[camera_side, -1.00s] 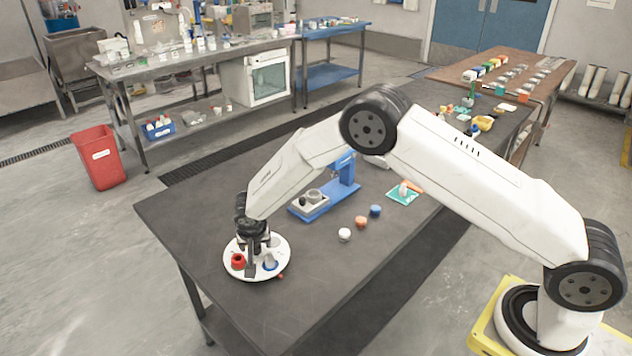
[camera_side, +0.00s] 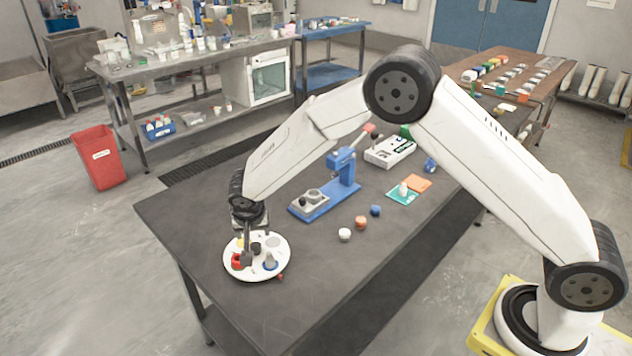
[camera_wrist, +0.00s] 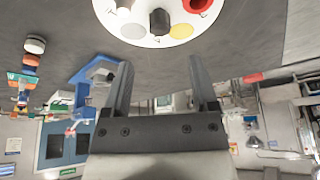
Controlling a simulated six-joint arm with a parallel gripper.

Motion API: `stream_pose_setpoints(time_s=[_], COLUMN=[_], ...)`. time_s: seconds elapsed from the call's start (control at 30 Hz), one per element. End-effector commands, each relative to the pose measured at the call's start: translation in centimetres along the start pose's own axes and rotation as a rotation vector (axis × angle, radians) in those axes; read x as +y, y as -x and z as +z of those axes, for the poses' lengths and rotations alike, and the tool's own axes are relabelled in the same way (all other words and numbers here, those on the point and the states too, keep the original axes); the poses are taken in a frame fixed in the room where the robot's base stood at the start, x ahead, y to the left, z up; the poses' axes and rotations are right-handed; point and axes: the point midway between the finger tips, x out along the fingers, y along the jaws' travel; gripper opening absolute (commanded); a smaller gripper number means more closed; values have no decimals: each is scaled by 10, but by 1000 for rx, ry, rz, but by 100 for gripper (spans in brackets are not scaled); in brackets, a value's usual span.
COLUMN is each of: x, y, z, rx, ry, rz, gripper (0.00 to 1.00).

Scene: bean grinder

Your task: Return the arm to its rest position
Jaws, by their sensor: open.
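My gripper (camera_side: 247,243) is open, with its fingers pointing down just above the round white plate (camera_side: 284,250) at the near left of the dark table. In the wrist view, the two fingers of my gripper (camera_wrist: 160,62) are spread with nothing between them. In the wrist view the plate shows a black piece (camera_wrist: 159,22) between grey and yellow (camera_wrist: 181,31) round spots. My arm reaches far out from its base, elbow raised.
A blue grinder-like stand (camera_side: 340,183) is right of the plate. White, orange and blue small round items (camera_side: 360,222) lie in front of it. A white box (camera_side: 390,151) and a teal card (camera_side: 402,197) are farther right. A red bin (camera_side: 98,157) stands on the floor.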

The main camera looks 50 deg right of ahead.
Motion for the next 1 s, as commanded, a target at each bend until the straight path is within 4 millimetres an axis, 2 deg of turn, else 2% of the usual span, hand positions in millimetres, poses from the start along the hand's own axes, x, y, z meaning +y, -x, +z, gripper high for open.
stream_pose_setpoints(time_s=[0.57,0.77,1.0], x=[5,29,80], y=[7,22,54], z=[0,-1,7], rx=[-7,-38,-95], ry=[11,67,187], rz=[-1,-8,-36], gripper=[76,76,76])
